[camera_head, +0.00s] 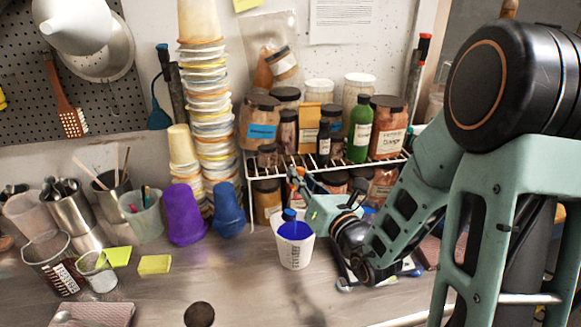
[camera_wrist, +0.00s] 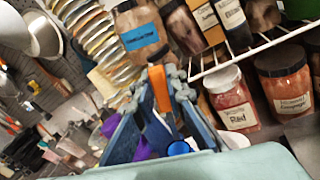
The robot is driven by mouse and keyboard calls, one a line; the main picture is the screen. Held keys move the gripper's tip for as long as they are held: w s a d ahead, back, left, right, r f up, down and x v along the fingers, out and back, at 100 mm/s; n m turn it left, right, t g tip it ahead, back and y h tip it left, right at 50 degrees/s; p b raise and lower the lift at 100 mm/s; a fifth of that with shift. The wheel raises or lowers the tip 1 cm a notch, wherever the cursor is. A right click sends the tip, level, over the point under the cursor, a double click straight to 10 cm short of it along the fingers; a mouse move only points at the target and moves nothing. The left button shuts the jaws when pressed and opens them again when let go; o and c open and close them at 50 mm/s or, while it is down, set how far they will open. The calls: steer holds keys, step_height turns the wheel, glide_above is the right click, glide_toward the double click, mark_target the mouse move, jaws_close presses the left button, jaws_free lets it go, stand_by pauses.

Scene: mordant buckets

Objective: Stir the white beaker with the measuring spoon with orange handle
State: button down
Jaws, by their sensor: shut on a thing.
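The white beaker (camera_head: 296,256) stands upright on the bench in the head view, with blue contents (camera_head: 294,231) inside. A small blue piece shows at its mouth; I cannot tell what it is. My gripper (camera_head: 297,180) is above and just behind the beaker's rim, reaching in from the right. In the wrist view, my gripper (camera_wrist: 160,84) is shut on the orange handle (camera_wrist: 159,90) of the measuring spoon, which stands up between the fingertips. The spoon's bowl is hidden, so I cannot tell whether it is inside the beaker.
Purple (camera_head: 185,214) and blue (camera_head: 228,208) cups stand left of the beaker. A wire rack (camera_head: 250,185) with jars and bottles is close behind. A tall cup stack (camera_head: 214,135) rises at the back. Bare bench (camera_head: 250,285) lies in front and to the left.

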steer(key=w+d+f+m+p, duration=0.3)
steer(key=d+f+m, duration=0.4)
steer(key=f+m, duration=0.3)
steer(key=shift+w+f+m, duration=0.2)
steer(key=shift+f+m, duration=0.1)
steer(key=shift+m, duration=2)
steer(key=shift+w+d+r, duration=0.1)
